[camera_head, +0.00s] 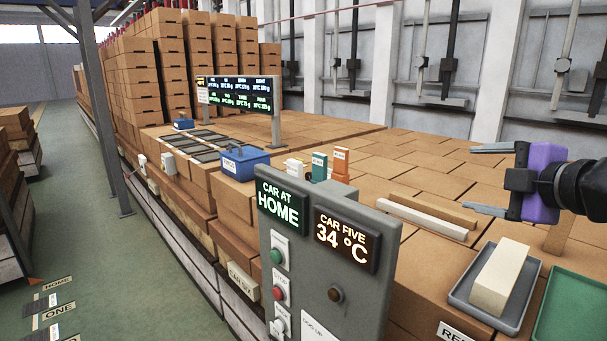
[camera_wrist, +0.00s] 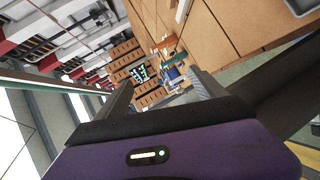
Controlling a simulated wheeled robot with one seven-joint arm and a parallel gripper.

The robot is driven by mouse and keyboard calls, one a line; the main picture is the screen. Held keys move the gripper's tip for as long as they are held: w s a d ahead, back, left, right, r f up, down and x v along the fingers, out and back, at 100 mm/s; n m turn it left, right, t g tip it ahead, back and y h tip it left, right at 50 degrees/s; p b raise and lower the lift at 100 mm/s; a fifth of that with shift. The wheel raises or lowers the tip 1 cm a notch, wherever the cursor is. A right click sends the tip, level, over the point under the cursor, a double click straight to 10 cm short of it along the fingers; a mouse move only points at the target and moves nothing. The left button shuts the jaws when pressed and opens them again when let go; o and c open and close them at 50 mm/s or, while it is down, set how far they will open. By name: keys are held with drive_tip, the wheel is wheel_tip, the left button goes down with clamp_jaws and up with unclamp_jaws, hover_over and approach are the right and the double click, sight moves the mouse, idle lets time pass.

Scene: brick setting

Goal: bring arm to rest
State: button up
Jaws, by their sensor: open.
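My gripper (camera_head: 481,179) is at the right of the head view, at the end of my arm. Its purple body has two grey fingers that point left and stand wide apart, with nothing between them. It is held above the brick-topped surface, over and behind a grey tray (camera_head: 461,291) that holds a cream block (camera_head: 500,275). In the wrist view the fingers of my gripper (camera_wrist: 160,95) are also apart and empty, and the scene appears tilted.
A grey control panel (camera_head: 325,205) reading "CAR AT HOME" and "CAR FIVE 34 °C" stands in front. A green tray (camera_head: 575,305) is at the right edge. A blue box (camera_head: 245,163), white and wooden bars (camera_head: 428,218), and a display board (camera_head: 240,95) stand farther back.

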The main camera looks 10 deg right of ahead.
drive_tip(key=a+r+m+t+y, duration=0.1)
drive_tip(key=a+r+m+t, duration=0.35)
drive_tip(key=m+t, duration=0.3)
drive_tip(key=s+a+f+m+g+h, duration=0.1)
drive_tip(key=s+a+f+m+h, duration=0.3)
drive_tip(key=s+f+m, duration=0.6)
drive_tip(key=s+a+f+m+g+h, duration=0.1)
drive_tip(key=s+a+f+m+h, duration=0.3)
drive_tip(key=s+f, duration=0.55)
drive_tip(key=s+a+f+n+g+y, duration=0.2)
drive_tip(key=s+a+f+y, duration=0.1)
drive_tip(key=s+f, duration=0.6)
drive_tip(key=s+a+f+n+g+y, duration=0.3)
drive_tip(key=s+a+f, duration=0.3)
drive_tip(key=s+f, duration=0.3)
drive_tip(key=s, duration=0.3)
drive_tip(key=shift+s+y, duration=0.25)
drive_tip(key=shift+y, duration=0.15)
